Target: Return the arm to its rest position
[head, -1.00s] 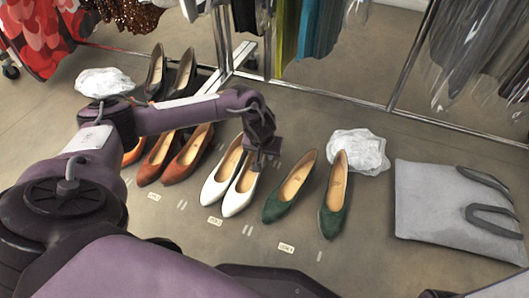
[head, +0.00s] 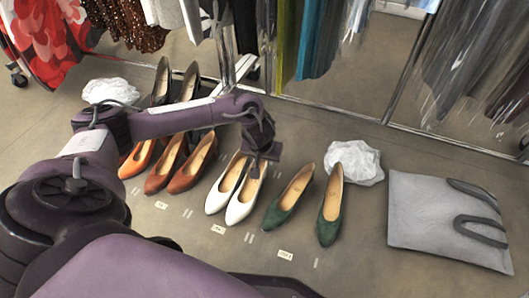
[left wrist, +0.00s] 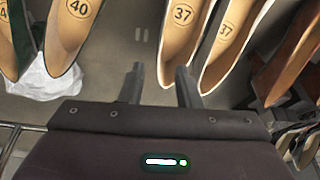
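My left arm (head: 180,120) reaches in from the left in the head view, bent over the row of shoes. Its gripper (head: 257,172) points down at the heel end of the right white shoe (head: 241,204). My right gripper is not in view.
Green shoes (head: 329,213) stand right of the white pair, rust-brown shoes (head: 190,168) left. Crumpled white paper (head: 354,162) and a grey bag (head: 430,222) lie further right. Small labels (head: 285,254) mark the floor. Clothes racks with metal rails (head: 340,112) stand behind.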

